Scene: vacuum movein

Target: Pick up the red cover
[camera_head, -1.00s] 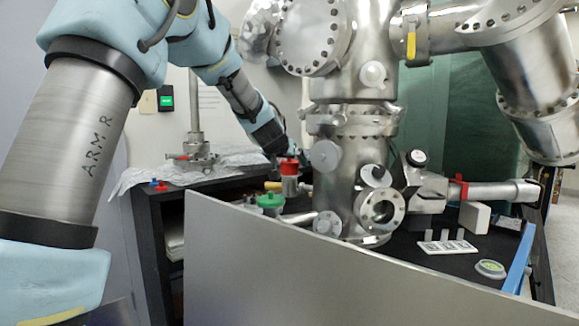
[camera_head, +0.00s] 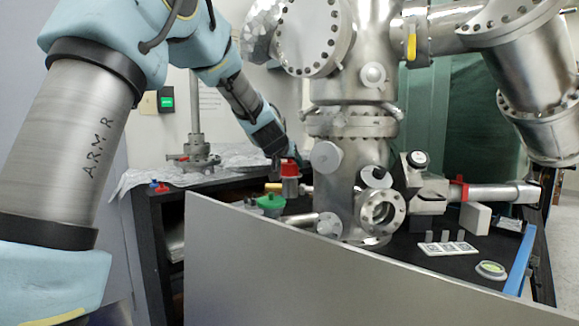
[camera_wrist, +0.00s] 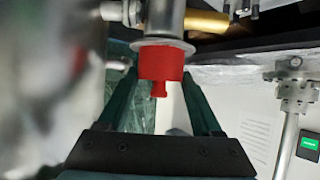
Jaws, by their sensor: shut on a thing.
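The red cover (camera_head: 288,168) sits on top of a small upright metal port (camera_head: 290,188), left of the big steel column. In the wrist view the red cover (camera_wrist: 160,63) shows in the middle, against the flange of the metal tube (camera_wrist: 164,22), with a narrow red stub. My gripper (camera_head: 282,160) reaches down to the cover from the upper left. In the wrist view my gripper (camera_wrist: 160,75) has one dark green finger on each side of the cover, shut on it. The exact finger contact is hard to see.
A green cover (camera_head: 270,201) is close in front of the red one. The steel vacuum column (camera_head: 355,190) stands close at the right. A grey panel (camera_head: 330,265) crosses the foreground. Small blue and red parts (camera_head: 158,187) lie on the dark bench at left.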

